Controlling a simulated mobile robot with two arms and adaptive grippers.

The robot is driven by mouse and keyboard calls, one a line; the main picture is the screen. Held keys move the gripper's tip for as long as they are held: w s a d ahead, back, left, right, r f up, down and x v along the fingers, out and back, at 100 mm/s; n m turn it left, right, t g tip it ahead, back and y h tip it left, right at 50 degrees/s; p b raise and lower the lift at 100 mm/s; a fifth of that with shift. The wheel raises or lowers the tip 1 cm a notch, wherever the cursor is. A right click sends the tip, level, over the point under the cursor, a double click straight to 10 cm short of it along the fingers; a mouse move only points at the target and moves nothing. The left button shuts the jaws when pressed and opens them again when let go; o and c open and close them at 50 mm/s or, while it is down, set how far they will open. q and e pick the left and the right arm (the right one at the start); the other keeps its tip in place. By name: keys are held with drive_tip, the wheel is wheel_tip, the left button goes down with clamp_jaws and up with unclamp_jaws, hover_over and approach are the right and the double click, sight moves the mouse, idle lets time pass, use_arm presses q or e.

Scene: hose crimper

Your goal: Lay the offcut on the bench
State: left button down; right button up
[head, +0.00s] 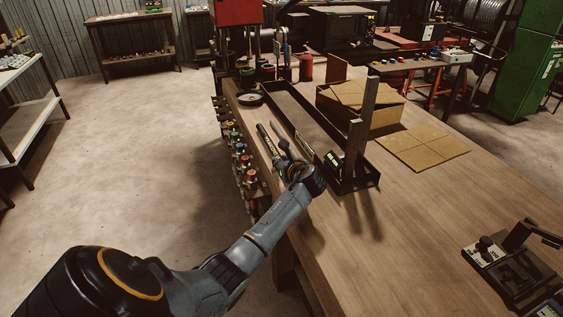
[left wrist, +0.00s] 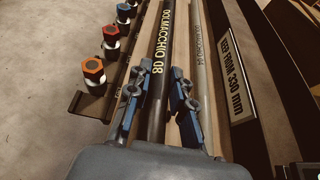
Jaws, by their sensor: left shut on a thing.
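My left gripper (head: 288,163) is over the near left part of the bench (head: 420,215), beside the long dark tray. In the left wrist view its blue-padded fingers (left wrist: 157,95) are shut on a dark hose piece (left wrist: 160,45) with yellow lettering. The hose runs lengthwise away between the fingers, close over the wood; I cannot tell whether it touches it. It may be the offcut. A thinner grey hose (left wrist: 201,55) with lettering runs alongside, to its right. My right gripper is not in view.
The long dark tray (head: 290,118) has a "keep from 330 mm" label (left wrist: 232,90) and an upright post (head: 354,150). Several coloured knobs (head: 240,157) line the left edge. Cardboard (head: 422,147) lies right of the tray; the bench's front middle is clear.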

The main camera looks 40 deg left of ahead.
use_arm(q)
drive_tip(key=shift+f, duration=0.25)
drive_tip(key=c, duration=1.2)
unclamp_jaws()
drive_tip(key=shift+o, duration=0.2)
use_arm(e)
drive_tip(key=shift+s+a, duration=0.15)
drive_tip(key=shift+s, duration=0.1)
use_arm(q)
drive_tip(key=shift+s+d+r, duration=0.15)
drive_tip(key=shift+s+d, duration=0.05)
drive_tip(key=shift+d, duration=0.15)
drive_tip(key=v, duration=1.1)
drive_tip(key=shift+s+r, duration=0.1)
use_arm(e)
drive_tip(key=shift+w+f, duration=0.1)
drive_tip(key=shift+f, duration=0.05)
